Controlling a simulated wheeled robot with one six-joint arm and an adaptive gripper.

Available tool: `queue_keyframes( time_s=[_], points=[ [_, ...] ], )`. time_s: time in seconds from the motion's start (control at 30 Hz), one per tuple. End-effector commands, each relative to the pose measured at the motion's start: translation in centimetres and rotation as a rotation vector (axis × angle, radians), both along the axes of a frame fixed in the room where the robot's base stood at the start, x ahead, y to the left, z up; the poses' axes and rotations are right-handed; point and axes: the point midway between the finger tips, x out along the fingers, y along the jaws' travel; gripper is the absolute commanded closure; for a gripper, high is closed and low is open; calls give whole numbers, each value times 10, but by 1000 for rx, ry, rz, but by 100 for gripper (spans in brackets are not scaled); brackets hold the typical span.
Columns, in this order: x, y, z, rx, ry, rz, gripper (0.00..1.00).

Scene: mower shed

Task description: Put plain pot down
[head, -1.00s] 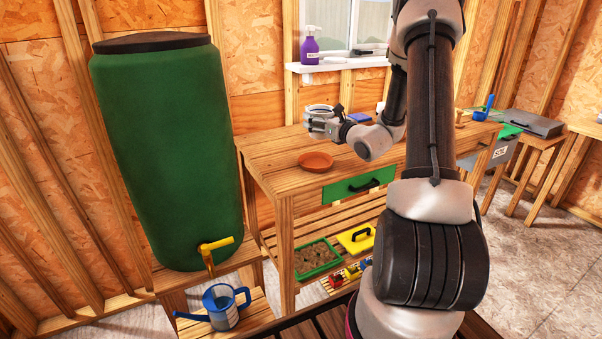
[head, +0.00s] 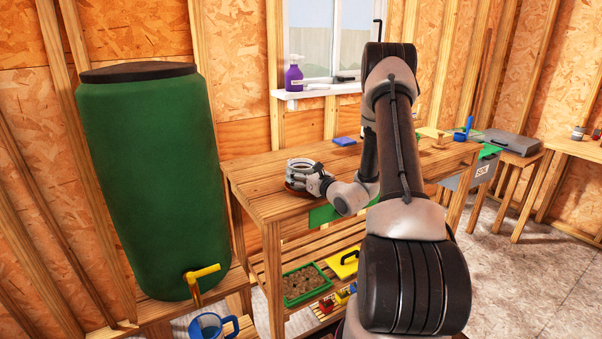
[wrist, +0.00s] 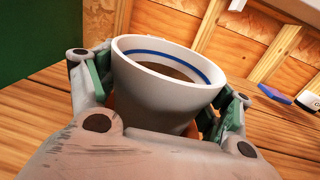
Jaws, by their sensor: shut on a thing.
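A white pot (wrist: 165,98), with a blue band inside its rim and brown contents, sits upright between the fingers of my gripper (wrist: 160,105) in the wrist view. The gripper is shut on it. In the head view the pot (head: 300,164) is at the left part of the wooden workbench (head: 262,200), low over the terracotta saucer (head: 293,187). The saucer is mostly hidden by the pot and gripper. I cannot tell whether the pot touches it.
A green water barrel (head: 150,180) with a yellow tap stands left of the bench. A blue watering can (head: 207,327) is below it. A blue item (head: 344,141) lies at the bench's back. A seedling tray (head: 305,285) is on the lower shelf.

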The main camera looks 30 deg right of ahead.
Motion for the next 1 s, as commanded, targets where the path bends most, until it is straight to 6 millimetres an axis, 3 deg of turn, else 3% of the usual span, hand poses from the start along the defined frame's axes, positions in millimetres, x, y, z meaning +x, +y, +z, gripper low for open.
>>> queue_keyframes(
  time_s=[0.23,0.27,0.37,0.8,1.0],
  points=[
    [0,0,-2,0,0,0,48],
    [0,0,-3,1,0,0,19],
    [0,0,-2,0,0,0,0],
    [0,0,2,-1,-1,0,0],
    [-31,-6,1,1,2,-4,0]
  ],
)
